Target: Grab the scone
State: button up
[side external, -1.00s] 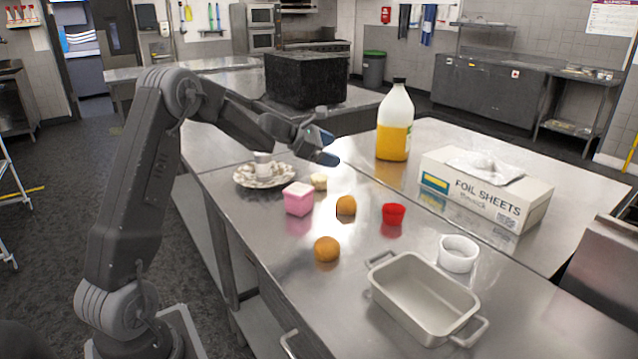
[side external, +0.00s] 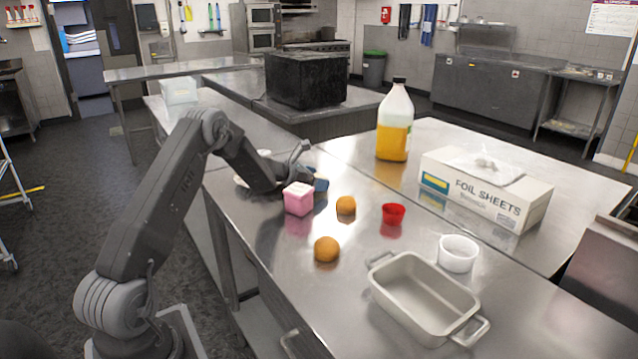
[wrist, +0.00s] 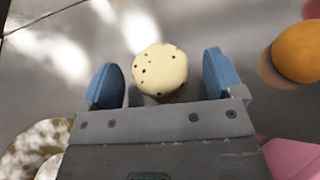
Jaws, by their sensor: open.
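The scone (wrist: 160,70) is a pale, round piece with dark specks. In the wrist view it stands between the two blue fingers of my gripper (wrist: 165,80), with a gap on each side. My gripper is open and low over the steel table. In the side external view my gripper (side external: 312,180) is behind the pink cube, and the scone is hidden there.
A pink cube (side external: 298,199) stands close in front of my gripper. A patterned plate (wrist: 38,140) is mostly hidden by my arm.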

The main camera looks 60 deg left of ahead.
jog(key=shift+w+d+f, duration=0.1)
jog(key=shift+w+f, duration=0.2)
jog(key=shift+w, duration=0.3)
jog(key=shift+c, duration=0.4)
jog(key=c, duration=0.9)
jog(key=shift+c, duration=0.2)
jog(key=shift+r, duration=0.1)
